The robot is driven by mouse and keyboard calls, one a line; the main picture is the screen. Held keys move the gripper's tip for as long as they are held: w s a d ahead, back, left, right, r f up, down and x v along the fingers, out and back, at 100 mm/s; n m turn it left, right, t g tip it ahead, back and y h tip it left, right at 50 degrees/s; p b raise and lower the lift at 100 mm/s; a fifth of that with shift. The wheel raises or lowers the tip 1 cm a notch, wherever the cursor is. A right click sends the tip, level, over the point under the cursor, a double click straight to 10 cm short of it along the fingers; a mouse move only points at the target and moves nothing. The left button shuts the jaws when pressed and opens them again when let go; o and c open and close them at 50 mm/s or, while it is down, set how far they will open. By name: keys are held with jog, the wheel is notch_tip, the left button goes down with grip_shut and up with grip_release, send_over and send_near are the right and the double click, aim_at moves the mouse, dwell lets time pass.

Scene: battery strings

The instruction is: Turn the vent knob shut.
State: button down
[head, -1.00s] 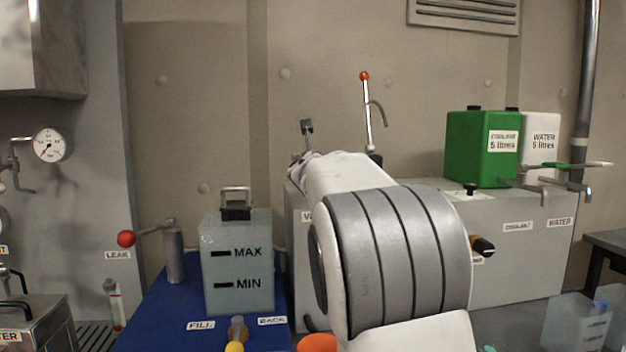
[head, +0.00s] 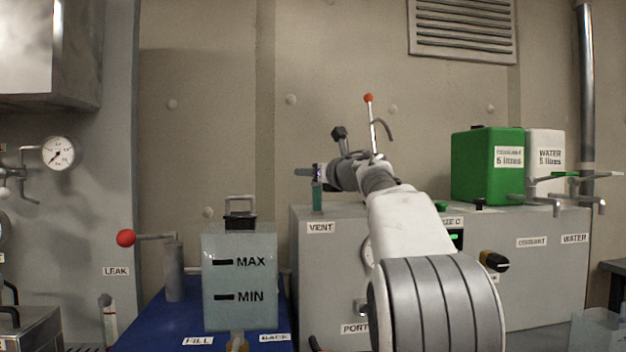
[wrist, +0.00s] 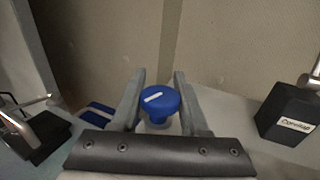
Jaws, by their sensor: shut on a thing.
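The vent knob (wrist: 160,101) is round and blue with a white line across its top, seen in the wrist view. The line runs slantwise, its right end higher. My gripper (wrist: 160,78) is shut on the knob, with one grey finger on each side of it. In the head view my gripper (head: 312,172) is at the top of a short green post (head: 317,199) above the VENT label (head: 320,227). The knob is mostly hidden there by the fingers.
The vent stands on a grey cabinet (head: 335,275). Behind my arm rises a red-tipped lever (head: 370,115). A green coolant can (head: 475,165) and a white water can (head: 546,150) stand to the right. A translucent MAX/MIN tank (head: 239,290) is at the lower left.

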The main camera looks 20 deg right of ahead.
jog(key=shift+s+a+n+g+y+p, duration=0.15)
jog(key=shift+n+g+y+p, duration=0.3)
jog(key=shift+n+y+p, duration=0.5)
jog(key=shift+a+n+g+y+p, duration=0.2)
jog(key=shift+n+g+y+p, duration=0.35)
jog(key=shift+y, duration=0.7)
jog(key=shift+s+a+n+g+y+p, duration=0.15)
jog(key=shift+n+g+y+p, duration=0.25)
jog(key=shift+n+y+p, duration=0.55)
jog(key=shift+a+y, duration=0.1)
jog(key=shift+y, duration=0.15)
jog(key=shift+c, duration=2.1)
grip_release()
jog(key=v, duration=1.7)
jog(key=shift+b, duration=0.3)
